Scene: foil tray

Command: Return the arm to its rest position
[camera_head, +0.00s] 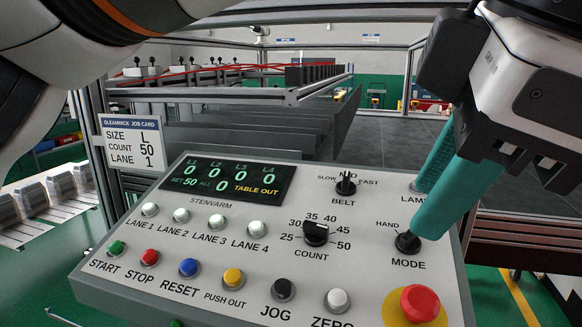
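The fingers hide the label to the right of the knob. Nothing shows held.
The panel carries BELT (346,184) and COUNT (316,233) knobs, several buttons and a red mushroom button (420,304). Its display (228,182) reads SET 50, ALL 0, TABLE OUT. A job card (132,143) stands at left. Grey conveyor machinery (240,140) lies behind.

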